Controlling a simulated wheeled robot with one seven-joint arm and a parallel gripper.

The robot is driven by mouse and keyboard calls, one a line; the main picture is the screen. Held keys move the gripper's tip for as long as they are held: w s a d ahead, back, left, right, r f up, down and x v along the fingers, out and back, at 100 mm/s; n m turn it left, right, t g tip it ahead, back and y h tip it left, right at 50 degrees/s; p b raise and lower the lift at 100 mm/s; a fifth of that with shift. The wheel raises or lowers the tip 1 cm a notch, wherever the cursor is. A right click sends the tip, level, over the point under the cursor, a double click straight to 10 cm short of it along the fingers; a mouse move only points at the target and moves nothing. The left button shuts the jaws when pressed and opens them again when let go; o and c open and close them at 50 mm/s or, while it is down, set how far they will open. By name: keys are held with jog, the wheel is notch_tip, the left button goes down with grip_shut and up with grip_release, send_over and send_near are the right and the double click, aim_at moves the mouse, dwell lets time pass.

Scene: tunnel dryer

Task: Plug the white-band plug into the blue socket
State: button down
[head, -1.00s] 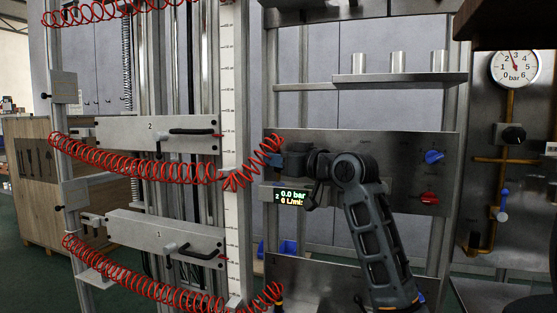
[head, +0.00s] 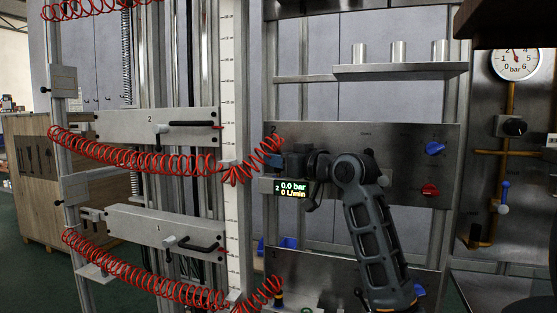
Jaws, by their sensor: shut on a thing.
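My gripper (head: 284,163) is at the left edge of the middle steel panel (head: 360,150), beside the small pressure display. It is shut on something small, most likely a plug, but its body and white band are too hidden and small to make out. A red coiled hose (head: 240,172) runs up to just above the gripper, by the panel's "2" mark. I cannot make out a blue socket; that part of the panel is behind my gripper and arm.
The display (head: 291,187) reads 0.0 bar. A blue knob (head: 435,148) and a red knob (head: 430,190) sit on the panel's right. A shelf (head: 400,72) with metal cylinders is above. More red hose (head: 140,275) hangs lower left. A gauge (head: 515,63) is at right.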

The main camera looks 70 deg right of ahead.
jog(key=shift+f+b, duration=0.3)
jog(key=shift+f, duration=0.15)
jog(key=c, duration=0.8)
grip_release()
jog(key=b+v, duration=0.1)
jog(key=v, duration=0.6)
jog(key=shift+s+a, duration=0.15)
jog(key=shift+s, duration=0.2)
